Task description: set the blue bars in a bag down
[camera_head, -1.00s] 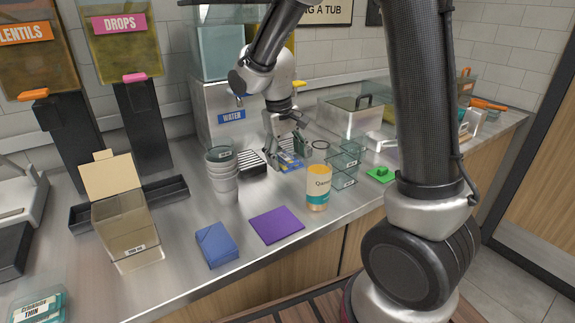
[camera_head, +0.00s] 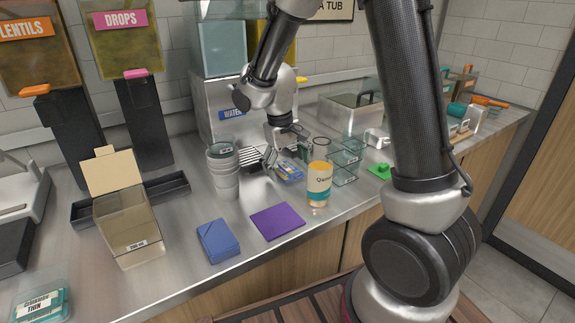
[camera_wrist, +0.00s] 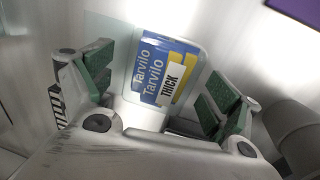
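The bag of blue bars (camera_head: 290,173) lies on the steel counter, in front of the slotted grate. In the wrist view the clear bag (camera_wrist: 148,78) shows blue and yellow bars printed "Tarvilo" and a white THICK label. My gripper (camera_head: 285,155) is just over and around it. In the wrist view my gripper's green-padded fingers (camera_wrist: 160,90) stand apart on either side of the bag, with gaps between pads and bag. The gripper is open.
A Quinoa-like labelled jar (camera_head: 319,182) stands close at the right, with a clear divided holder (camera_head: 346,162) behind it. Stacked cups (camera_head: 224,172) stand at the left. A purple mat (camera_head: 277,221) and blue napkins (camera_head: 217,241) lie in front.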

